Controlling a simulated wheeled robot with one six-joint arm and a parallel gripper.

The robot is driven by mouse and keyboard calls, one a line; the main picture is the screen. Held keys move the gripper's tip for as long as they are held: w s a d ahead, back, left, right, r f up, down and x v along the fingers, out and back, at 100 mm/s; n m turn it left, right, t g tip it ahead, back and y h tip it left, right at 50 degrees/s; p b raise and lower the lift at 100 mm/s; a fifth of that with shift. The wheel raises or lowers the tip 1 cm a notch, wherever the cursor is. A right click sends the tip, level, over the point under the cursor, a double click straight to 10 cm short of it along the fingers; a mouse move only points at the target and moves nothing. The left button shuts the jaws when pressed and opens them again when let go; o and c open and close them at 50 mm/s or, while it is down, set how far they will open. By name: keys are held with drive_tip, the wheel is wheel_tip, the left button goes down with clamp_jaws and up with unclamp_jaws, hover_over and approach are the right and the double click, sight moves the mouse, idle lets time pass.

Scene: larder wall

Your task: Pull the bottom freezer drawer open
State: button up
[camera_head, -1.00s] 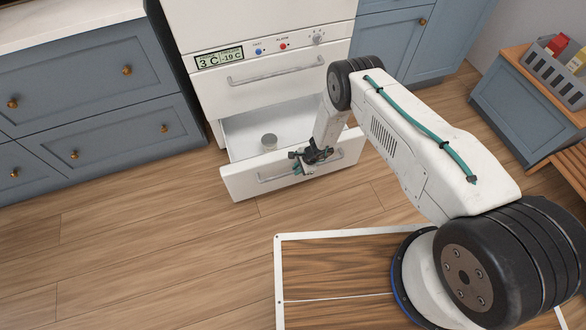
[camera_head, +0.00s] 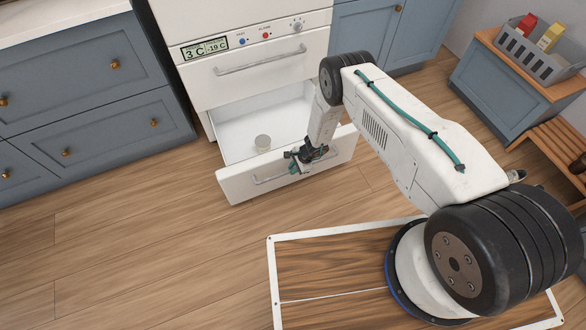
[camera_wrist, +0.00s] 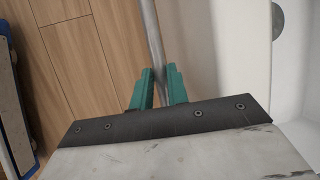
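The bottom freezer drawer (camera_head: 232,187) is pulled out from the white fridge-freezer, with its white interior showing from above. Its bar handle (camera_head: 266,180) runs along the front. My gripper (camera_head: 302,163) is at the right part of that handle. In the wrist view, the green fingers of my gripper (camera_wrist: 158,88) sit on either side of the handle bar (camera_wrist: 151,35), closed on it.
A closed drawer with a bar handle (camera_head: 260,62) and a control panel with a display (camera_head: 205,48) are above. Blue cabinets (camera_head: 95,75) stand to the left. A grey crate (camera_head: 535,52) sits on a wooden-topped cabinet at right. The wooden floor before the drawer is clear.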

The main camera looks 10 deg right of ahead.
drive_tip(key=o, duration=0.4)
drive_tip(key=shift+d, duration=0.15)
drive_tip(key=v, duration=0.7)
drive_tip(key=shift+d+r, duration=0.1)
drive_tip(key=shift+r, duration=0.3)
